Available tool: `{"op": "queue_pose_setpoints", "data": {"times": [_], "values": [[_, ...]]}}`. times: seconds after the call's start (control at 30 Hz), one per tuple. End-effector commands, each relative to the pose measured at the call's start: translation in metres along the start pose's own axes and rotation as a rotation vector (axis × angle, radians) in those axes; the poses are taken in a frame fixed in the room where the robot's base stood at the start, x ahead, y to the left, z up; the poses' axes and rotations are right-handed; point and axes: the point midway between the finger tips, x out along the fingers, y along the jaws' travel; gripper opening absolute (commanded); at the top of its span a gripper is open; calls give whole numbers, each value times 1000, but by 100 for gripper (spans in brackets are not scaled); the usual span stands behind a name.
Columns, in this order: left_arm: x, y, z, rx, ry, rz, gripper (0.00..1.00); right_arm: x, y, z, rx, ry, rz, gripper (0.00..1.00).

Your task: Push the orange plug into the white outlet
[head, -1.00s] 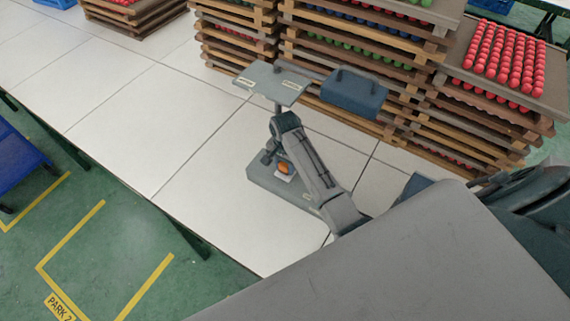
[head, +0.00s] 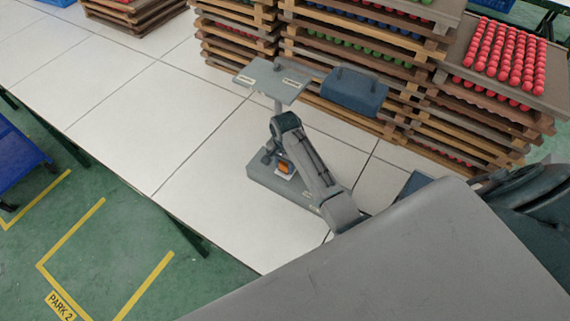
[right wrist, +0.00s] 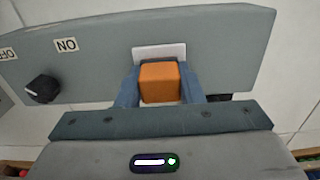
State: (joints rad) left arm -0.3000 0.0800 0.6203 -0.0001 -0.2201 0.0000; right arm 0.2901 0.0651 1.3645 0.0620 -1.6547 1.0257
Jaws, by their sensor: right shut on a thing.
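The orange plug (right wrist: 160,82) is between the two fingers of my right gripper (right wrist: 160,92), which is shut on it. The plug also shows in the head view (head: 286,167), partly hidden by my right arm. The white outlet (right wrist: 158,52) is a plate on the grey base and shows directly beyond the plug in the right wrist view. The plug overlaps the outlet's lower part there. I cannot tell how deep it sits or whether it touches the plate. My left gripper is not in view.
In the head view a labelled panel (head: 271,80) stands on a post beside a blue box (head: 353,92). Stacked wooden trays (head: 500,120) stand behind. White table (head: 150,110) is clear at left.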

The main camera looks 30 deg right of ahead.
Motion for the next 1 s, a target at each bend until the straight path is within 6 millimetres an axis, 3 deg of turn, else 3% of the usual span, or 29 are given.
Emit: {"op": "queue_pose_setpoints", "data": {"times": [0.2, 0.23, 0.33, 0.53, 0.67, 1.0], "values": [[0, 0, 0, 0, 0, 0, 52, 2, 0, 0, 0, 0, 0, 14], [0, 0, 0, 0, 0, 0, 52, 2, 0, 0, 0, 0, 0, 40], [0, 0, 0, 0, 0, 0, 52, 2, 0, 0, 0, 0, 0, 60], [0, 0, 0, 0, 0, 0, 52, 1, 0, 0, 0, 0, 0, 60], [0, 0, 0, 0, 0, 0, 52, 2, 0, 0, 0, 0, 0, 81], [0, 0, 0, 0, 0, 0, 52, -1, 0, 0, 0, 1, -1, 81]]}}
